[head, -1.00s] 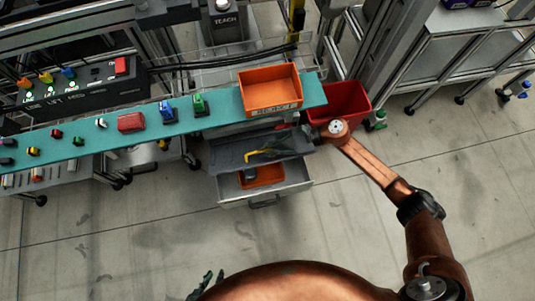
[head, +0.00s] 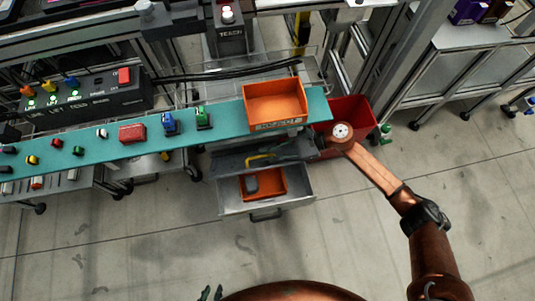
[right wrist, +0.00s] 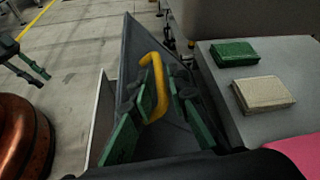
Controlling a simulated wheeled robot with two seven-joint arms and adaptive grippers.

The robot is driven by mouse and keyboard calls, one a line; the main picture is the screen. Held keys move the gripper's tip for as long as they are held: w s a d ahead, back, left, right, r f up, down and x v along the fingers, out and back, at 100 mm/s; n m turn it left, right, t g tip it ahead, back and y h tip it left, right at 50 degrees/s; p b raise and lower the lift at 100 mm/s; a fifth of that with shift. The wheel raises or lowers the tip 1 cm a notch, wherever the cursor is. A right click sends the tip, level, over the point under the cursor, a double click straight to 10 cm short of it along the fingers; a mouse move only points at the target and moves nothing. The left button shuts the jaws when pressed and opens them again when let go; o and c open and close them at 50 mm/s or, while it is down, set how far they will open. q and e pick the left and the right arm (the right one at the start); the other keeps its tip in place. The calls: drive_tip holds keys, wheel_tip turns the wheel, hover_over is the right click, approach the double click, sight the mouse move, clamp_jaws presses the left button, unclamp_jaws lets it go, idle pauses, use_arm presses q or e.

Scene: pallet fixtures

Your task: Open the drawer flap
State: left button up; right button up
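The dark grey drawer flap (head: 232,164) is tilted up over the back of the pulled-out drawer (head: 235,205). Its yellow handle (head: 260,160) also shows in the right wrist view (right wrist: 152,62). My right gripper (head: 298,149) comes in from the right. In the right wrist view its green fingers (right wrist: 168,85) are closed around the handle, one on each side. My left gripper (head: 211,294) is low at the bottom edge of the head view, mostly cut off. In the right wrist view its green fingers (right wrist: 28,66) are spread apart and empty, away from the flap.
An orange bin (head: 264,184) with a grey item sits in the drawer. Above is a teal shelf (head: 100,148) with several small parts and an orange box (head: 275,103). A red bin (head: 352,115) stands behind my right arm. The floor in front is clear.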

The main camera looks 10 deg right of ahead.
drive_tip(key=shift+a, duration=0.15)
drive_tip(key=v, duration=1.2)
drive_tip(key=shift+o, duration=0.7)
drive_tip(key=shift+f, duration=0.1)
